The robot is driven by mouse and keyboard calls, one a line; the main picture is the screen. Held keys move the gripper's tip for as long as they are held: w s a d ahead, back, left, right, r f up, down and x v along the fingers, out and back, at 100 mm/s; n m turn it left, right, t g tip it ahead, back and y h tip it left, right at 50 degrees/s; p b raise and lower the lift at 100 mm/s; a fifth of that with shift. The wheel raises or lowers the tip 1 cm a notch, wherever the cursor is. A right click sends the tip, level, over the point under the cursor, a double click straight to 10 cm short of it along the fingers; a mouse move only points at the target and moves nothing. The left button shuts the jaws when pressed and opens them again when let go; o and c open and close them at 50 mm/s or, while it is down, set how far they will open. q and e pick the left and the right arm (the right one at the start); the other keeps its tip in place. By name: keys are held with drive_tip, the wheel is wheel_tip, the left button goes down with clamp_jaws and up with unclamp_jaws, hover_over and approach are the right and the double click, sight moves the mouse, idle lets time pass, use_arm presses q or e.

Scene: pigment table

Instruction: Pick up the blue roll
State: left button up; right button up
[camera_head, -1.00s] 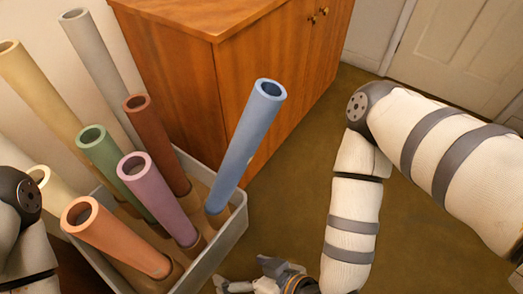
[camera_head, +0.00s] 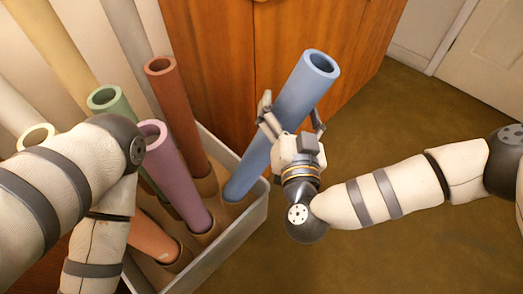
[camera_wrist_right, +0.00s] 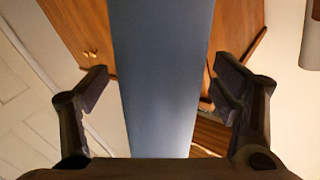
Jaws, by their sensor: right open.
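The blue roll (camera_head: 297,92) leans in the right corner of the bin, tilted to the upper right, with its hollow top end showing. My right gripper (camera_head: 291,113) is at the roll's upper half, with one finger on each side of it. In the right wrist view the blue roll (camera_wrist_right: 165,80) runs down the middle between the two open fingers (camera_wrist_right: 162,95). A gap shows on both sides, so the fingers do not touch it. My left arm shows at the left of the head view, but its gripper is out of sight.
The pale bin (camera_head: 222,243) also holds a brown roll (camera_head: 178,115), a green roll (camera_head: 106,98), a purple roll (camera_head: 175,180) and an orange roll (camera_head: 153,240), partly hidden by my left arm. A wooden cabinet (camera_head: 220,60) stands close behind. Floor at right is clear.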

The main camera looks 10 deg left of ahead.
drive_tip(key=shift+w+a, duration=0.15)
drive_tip(key=shift+w, duration=0.55)
use_arm(q)
drive_tip(key=shift+f, duration=0.1)
use_arm(e)
clamp_jaws()
drive_tip(key=shift+r, duration=0.1)
